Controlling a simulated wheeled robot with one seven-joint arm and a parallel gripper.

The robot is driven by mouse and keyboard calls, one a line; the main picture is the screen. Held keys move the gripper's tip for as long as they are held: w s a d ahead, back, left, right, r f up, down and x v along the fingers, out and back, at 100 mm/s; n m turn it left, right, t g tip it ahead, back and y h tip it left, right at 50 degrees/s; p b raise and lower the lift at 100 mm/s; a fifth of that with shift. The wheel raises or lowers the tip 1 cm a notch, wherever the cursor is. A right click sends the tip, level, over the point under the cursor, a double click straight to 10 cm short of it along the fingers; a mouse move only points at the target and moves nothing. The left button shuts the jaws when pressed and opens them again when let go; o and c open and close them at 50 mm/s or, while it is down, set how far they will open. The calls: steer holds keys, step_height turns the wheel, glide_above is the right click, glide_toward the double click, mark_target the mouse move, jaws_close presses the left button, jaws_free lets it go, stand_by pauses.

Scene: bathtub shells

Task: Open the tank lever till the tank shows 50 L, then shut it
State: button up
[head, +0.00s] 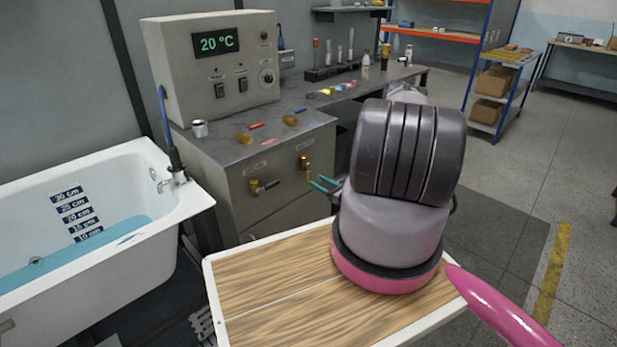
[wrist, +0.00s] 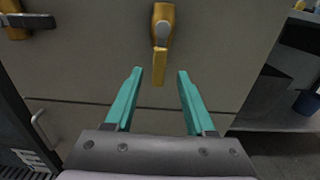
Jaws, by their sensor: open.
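Two brass levers are on the grey cabinet front, each under a small label I cannot read; I cannot tell which is the tank lever. The right lever (head: 305,163) has a yellow handle hanging straight down; it also shows in the wrist view (wrist: 161,40). The left lever (head: 262,187) has a dark handle lying sideways; it sits at the upper left of the wrist view (wrist: 18,22). My gripper (head: 325,185) is open and empty, its teal fingers (wrist: 158,82) apart just below and in front of the right lever's handle. No litre reading is visible.
A control box (head: 217,62) on the cabinet top shows 20 °C. The white bathtub (head: 180,200) at left holds blue water near the low marks of its depth scale (head: 76,215). A wooden-topped tray (head: 265,280) is below my arm. Small items lie on the bench.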

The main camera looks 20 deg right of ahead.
mark_target(310, 176)
steer(key=x, duration=0.6)
steer(key=shift+w, duration=0.2)
steer(key=shift+a, duration=0.1)
steer(key=shift+c, duration=0.3)
jaws_close()
stand_by(0.8)
